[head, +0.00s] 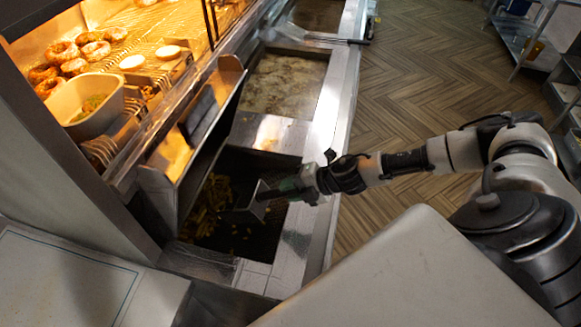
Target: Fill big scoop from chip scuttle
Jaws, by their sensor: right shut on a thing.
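The chip scuttle (262,236) is a dark, sunken well in the range, left of centre. Golden chips (213,195) lie heaped at its left side, with a few loose ones scattered lower down. My right gripper (300,186) reaches in from the right over the scuttle's right edge and is shut on the big scoop. The grey metal scoop (251,204) is over the scuttle, just right of the chip heap. The scoop's handle is mostly hidden by the gripper, and I cannot tell whether chips are in the scoop. My left gripper is out of view.
A fryer vat (284,84) of bubbling oil lies beyond the scuttle. A lit display with ring-shaped food (75,66) and a white tub (84,104) rises at the left, its sloping metal panel beside the scuttle. A pale counter is at lower left. The wooden floor (430,65) is open.

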